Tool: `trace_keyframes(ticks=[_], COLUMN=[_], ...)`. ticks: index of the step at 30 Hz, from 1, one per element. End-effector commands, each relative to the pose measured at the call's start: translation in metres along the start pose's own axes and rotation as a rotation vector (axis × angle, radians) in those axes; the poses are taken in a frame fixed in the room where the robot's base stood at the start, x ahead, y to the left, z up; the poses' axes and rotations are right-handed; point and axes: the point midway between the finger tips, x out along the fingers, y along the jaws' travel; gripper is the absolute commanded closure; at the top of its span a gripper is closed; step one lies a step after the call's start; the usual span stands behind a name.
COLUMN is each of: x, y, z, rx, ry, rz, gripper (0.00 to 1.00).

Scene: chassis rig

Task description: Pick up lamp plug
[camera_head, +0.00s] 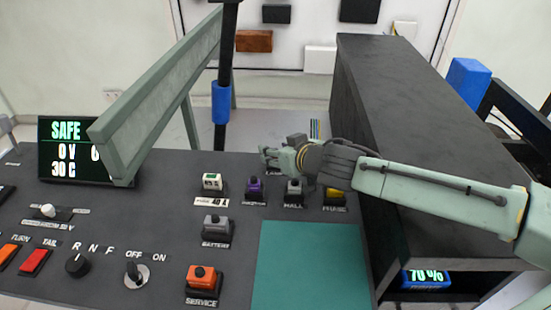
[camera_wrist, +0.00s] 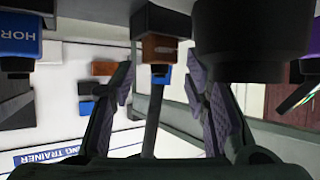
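I cannot identify the lamp plug for certain, as no readable label names it. In the wrist view an orange-brown block (camera_wrist: 160,49) with a black upper part and an unreadable label shows between and beyond my fingers. My gripper (camera_wrist: 164,88) is open there, with a wide gap between its two purple-padded fingers and nothing visibly held. In the head view my gripper (camera_head: 272,156) reaches left over the back of the console, above the purple plug (camera_head: 254,185). Its fingertips look small there, and contact cannot be told.
The dark console (camera_head: 130,215) carries a white plug (camera_head: 212,182), a grey battery plug (camera_head: 216,226), an orange service plug (camera_head: 202,277) and switches. A green mat (camera_head: 310,265) is bare. A dark cabinet (camera_head: 400,110) stands right. A green-grey beam (camera_head: 160,90) and blue-banded post (camera_head: 221,100) rise at left.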

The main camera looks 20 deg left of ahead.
Motion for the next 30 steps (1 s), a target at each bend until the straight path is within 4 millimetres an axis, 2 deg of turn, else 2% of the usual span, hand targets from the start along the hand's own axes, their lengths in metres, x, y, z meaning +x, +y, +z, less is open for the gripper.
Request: trace_keyframes(ticks=[2, 18, 25, 30], x=[0.000, 0.000, -0.001, -0.013], y=[0.000, 0.000, 0.000, 0.000], z=[0.000, 0.000, -0.002, -0.023], rx=[0.000, 0.000, -0.001, -0.003], ry=[0.000, 0.000, 0.000, 0.001], rz=[0.000, 0.000, 0.000, 0.002], gripper=[0.65, 1.00, 1.00, 1.00])
